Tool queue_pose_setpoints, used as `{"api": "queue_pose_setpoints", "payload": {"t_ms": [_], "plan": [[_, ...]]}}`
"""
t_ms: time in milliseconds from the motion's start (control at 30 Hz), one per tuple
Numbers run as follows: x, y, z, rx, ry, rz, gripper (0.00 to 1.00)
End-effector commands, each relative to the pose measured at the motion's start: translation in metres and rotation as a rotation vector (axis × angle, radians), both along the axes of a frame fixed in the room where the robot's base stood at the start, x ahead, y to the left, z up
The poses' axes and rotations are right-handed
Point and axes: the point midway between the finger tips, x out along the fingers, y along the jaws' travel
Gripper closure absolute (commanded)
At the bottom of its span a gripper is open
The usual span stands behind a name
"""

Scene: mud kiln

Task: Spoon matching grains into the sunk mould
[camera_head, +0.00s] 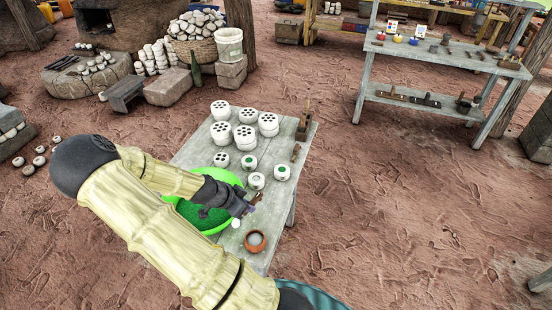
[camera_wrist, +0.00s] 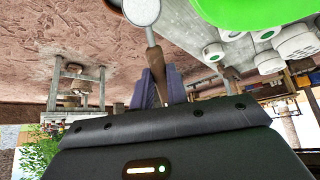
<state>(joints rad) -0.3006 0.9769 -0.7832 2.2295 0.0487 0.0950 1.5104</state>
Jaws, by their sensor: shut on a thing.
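My gripper (camera_head: 250,202) is shut on a spoon and holds it over the grey table (camera_head: 205,150), beside the bright green bowl (camera_head: 238,181) of green grains. In the wrist view the spoon's handle (camera_wrist: 155,62) sits between my gripper's fingers (camera_wrist: 160,85). The spoon's round bowl (camera_wrist: 142,10) looks pale inside; whether that is grains I cannot tell. A terracotta bowl (camera_head: 256,249) with pale contents stands near the front. Small white moulds stand behind: two with green tops (camera_head: 249,162) (camera_head: 282,172), one with a greyish top (camera_head: 256,181), one with dark holes (camera_head: 221,159). Which is sunk is unclear.
Larger white holed blocks (camera_head: 245,135) stand at the table's back, by a wooden tool (camera_head: 304,122). My arm hides the table's left front. A shelf (camera_head: 440,65) stands at the right back; the earth floor between is clear.

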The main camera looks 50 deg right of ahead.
Motion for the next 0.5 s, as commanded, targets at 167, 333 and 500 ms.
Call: {"api": "queue_pose_setpoints", "payload": {"t_ms": [167,333,500], "plan": [[0.044,0.031,0.031,0.002,0.002,0.426,1.00],[0.087,0.080,0.055,0.004,-0.001,0.869,1.00],[0.121,0.149,0.082,0.003,-0.005,1.314,1.00]]}}
